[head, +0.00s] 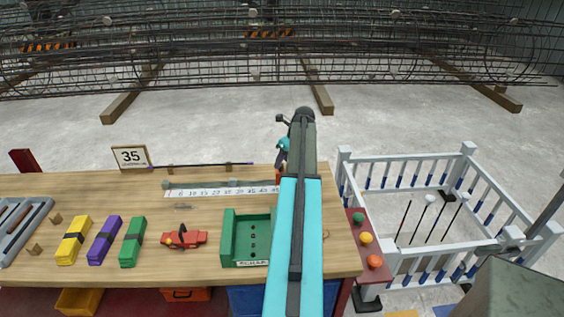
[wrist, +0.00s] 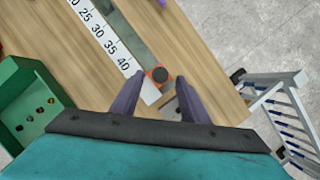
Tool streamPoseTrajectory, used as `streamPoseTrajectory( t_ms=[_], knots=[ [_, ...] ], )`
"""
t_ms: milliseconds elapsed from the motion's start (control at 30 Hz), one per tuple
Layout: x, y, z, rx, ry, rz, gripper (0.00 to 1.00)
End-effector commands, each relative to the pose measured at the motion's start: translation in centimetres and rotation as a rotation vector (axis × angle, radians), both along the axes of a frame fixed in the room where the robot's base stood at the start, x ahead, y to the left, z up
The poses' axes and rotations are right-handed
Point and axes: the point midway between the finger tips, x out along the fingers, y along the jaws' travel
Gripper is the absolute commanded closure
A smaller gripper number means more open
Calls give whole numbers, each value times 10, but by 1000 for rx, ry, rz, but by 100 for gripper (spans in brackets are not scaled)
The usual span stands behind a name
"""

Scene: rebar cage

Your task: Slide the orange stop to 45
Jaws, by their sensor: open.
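The orange stop (wrist: 152,82), with a dark round knob, sits on a grey rail beside a white number scale (wrist: 105,40) in the wrist view. It is just past the printed 40; no 45 mark is visible. In the head view the stop (head: 279,177) shows as a small orange patch at the scale's right end, partly hidden by my arm. My gripper (wrist: 159,82) is open, its two dark fingers on either side of the stop in the picture. I cannot tell whether they touch it or hang above it.
A green tray (head: 228,240), a red tool (head: 185,239) and coloured blocks (head: 103,240) lie in front of the scale. A white railing (head: 400,158) stands right of the table.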

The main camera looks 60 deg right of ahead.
Motion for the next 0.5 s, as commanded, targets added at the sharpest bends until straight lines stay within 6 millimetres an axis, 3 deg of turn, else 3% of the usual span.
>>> streamPoseTrajectory(
  t_ms=[200, 500],
  knots=[
    [6, -1, -15, 1, 0, 0, 59],
    [8, -2, -19, -1, -1, 0, 59]
  ],
)
